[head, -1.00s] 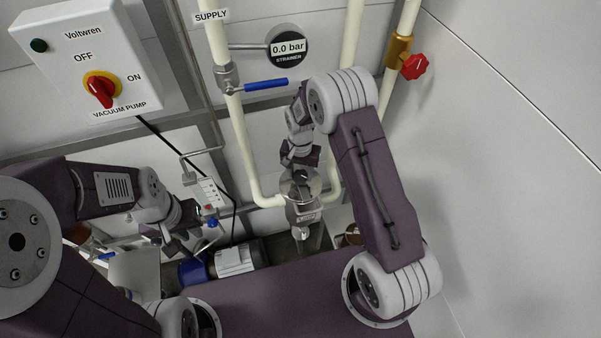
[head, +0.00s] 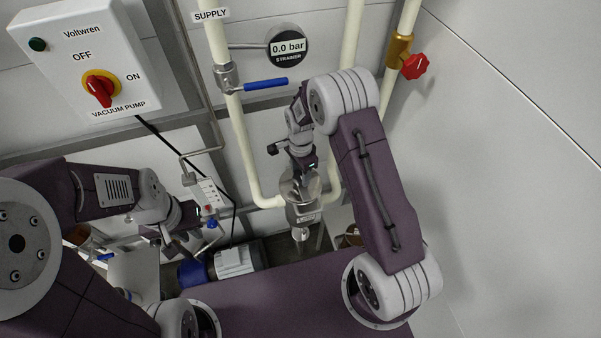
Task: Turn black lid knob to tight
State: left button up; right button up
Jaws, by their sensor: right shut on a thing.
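The strainer (head: 303,214) is a metal housing in the pipework at mid-picture, with a round shiny lid (head: 289,190) on top. My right gripper (head: 301,171) reaches down onto the middle of this lid from above. It is shut on the black lid knob, which is mostly hidden under the fingers. Any tight marking is too small to read. My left gripper (head: 172,238) hangs at the lower left, well apart from the strainer, near a small blue-handled valve (head: 211,224). Its fingers are too small and dark to tell open from shut.
A gauge (head: 287,47) above the strainer reads 0.0 bar. A blue lever (head: 266,85) sits on the supply pipe, left of my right wrist. A red knob (head: 414,66) is at the right pipe. The vacuum pump switch box (head: 85,60) is upper left. Pale pipes flank the strainer.

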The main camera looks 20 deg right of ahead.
aim_at(300, 175)
jog(key=shift+w+r+m, duration=0.1)
jog(key=shift+w+m, duration=0.05)
jog(key=shift+m, duration=0.15)
jog(key=o, duration=1.4)
jog(key=shift+c, duration=0.2)
notch_tip(300, 175, up, 9)
jog(key=b, duration=0.1)
jog(key=shift+b, duration=0.4)
